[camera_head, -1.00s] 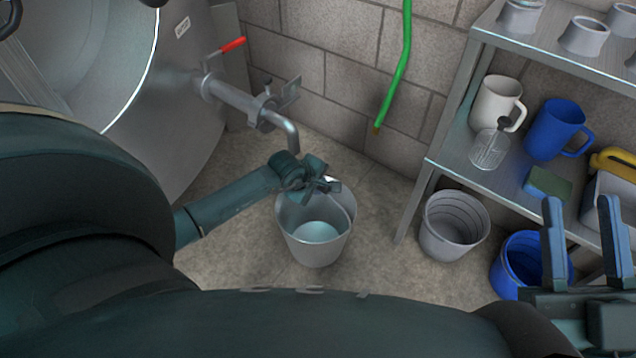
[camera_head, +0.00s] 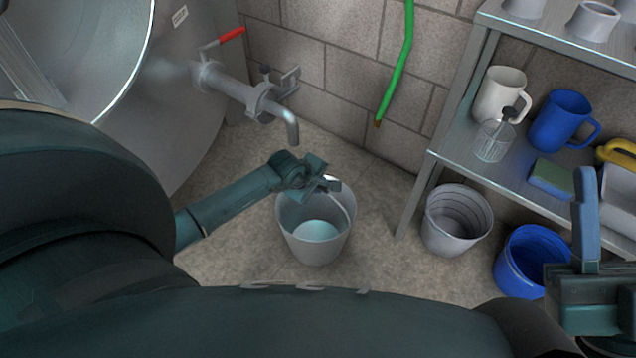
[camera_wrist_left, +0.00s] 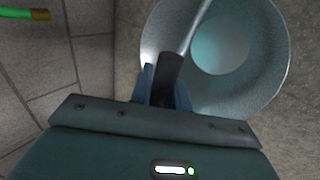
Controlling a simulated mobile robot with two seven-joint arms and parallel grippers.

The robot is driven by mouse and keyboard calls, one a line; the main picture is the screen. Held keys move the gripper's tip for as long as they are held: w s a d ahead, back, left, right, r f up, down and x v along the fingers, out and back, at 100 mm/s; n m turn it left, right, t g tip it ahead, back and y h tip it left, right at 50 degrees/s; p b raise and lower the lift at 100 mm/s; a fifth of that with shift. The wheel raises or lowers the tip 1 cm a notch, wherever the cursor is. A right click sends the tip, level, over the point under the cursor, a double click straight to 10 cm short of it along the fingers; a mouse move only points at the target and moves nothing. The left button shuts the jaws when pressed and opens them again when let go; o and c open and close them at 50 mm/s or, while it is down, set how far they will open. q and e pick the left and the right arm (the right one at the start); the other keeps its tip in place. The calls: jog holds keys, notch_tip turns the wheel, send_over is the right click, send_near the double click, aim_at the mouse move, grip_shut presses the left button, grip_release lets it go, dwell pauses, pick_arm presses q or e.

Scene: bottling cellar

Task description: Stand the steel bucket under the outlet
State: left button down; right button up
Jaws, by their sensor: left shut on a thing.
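The steel bucket (camera_head: 315,246) is upright, with a pale round bottom inside. It hangs or stands close to the floor; I cannot tell which. My left gripper (camera_head: 325,184) is above its rim and shut on its bail handle. The left wrist view shows the handle's dark grip between the fingers and the bucket's inside (camera_wrist_left: 262,82). The outlet (camera_head: 291,128), a bent steel spout, points down behind and slightly left of the bucket in the head view. My right gripper (camera_head: 618,215) is open and empty at the right edge, one finger out of frame.
The outlet's pipe has a red lever (camera_head: 232,33) and leaves a big steel tank (camera_head: 185,90). A green hose (camera_head: 396,75) hangs on the wall. A steel shelf (camera_head: 450,153) holds mugs; a grey bucket (camera_head: 452,225) and a blue bucket (camera_head: 522,268) stand below. Floor beneath the outlet looks clear.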

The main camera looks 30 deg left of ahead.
pick_arm(q)
jog(key=shift+w+f, duration=0.1)
jog(key=shift+f, duration=0.25)
pick_arm(e)
jog(key=shift+f, duration=0.2)
pick_arm(q)
jog(key=c, duration=1.3)
grip_release()
jog(key=shift+o, duration=0.2)
jog(key=shift+s+r, duration=0.25)
jog(key=shift+s, duration=0.05)
jog(key=p+v, duration=0.6)
jog(key=v, duration=0.6)
jog(key=shift+r, duration=0.2)
pick_arm(e)
notch_tip(320, 180, down, 6)
jog(key=m+g+h, duration=0.2)
jog(key=m+h, duration=0.4)
jog(key=shift+s+a+f, duration=0.25)
jog(key=shift+s, duration=0.15)
